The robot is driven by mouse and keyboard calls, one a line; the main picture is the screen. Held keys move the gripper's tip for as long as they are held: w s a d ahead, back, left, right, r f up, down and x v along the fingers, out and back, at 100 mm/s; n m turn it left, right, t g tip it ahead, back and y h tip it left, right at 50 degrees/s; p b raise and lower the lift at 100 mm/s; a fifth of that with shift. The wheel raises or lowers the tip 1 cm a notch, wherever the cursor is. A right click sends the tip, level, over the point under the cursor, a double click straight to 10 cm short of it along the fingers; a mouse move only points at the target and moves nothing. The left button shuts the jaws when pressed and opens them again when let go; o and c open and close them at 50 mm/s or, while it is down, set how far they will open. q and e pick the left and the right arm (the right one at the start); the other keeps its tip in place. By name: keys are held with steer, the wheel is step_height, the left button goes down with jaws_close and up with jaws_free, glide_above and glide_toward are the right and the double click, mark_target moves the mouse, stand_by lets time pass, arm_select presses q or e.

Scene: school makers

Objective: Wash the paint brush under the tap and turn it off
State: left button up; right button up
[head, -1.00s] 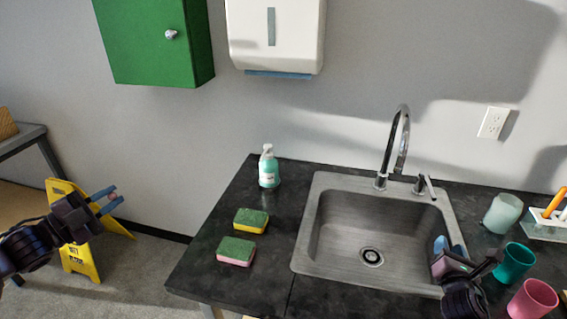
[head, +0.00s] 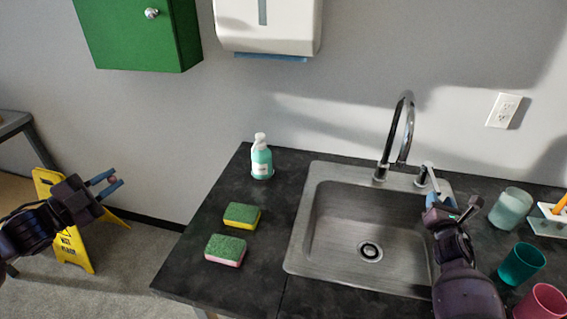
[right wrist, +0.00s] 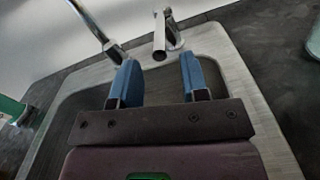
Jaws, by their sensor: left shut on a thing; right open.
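The chrome tap (head: 405,125) arches over the back of the steel sink (head: 325,215); I see no water stream under its spout. Its lever handle (head: 427,175) stands at the back right of the sink. My right gripper (head: 441,203) is open and empty, over the sink's right rim, just in front of the handle. In the right wrist view the handle (right wrist: 160,38) is ahead, between the blue fingers and not touched. My left gripper (head: 106,184) is shut, left of the counter; only a small pinkish bit shows between its fingertips, apparently the paint brush, the rest hidden.
Two sponges (head: 241,215) and a soap bottle (head: 261,160) stand on the dark counter (head: 195,265) left of the sink. A frosted cup (head: 511,209), teal cup (head: 522,264) and pink cup (head: 541,303) crowd the right. A yellow floor sign (head: 75,250) stands behind my left gripper.

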mark_target(438, 190)
steer(key=shift+b+x, duration=0.3)
steer(key=shift+x, duration=1.9)
steer(key=shift+c, duration=0.2)
jaws_close()
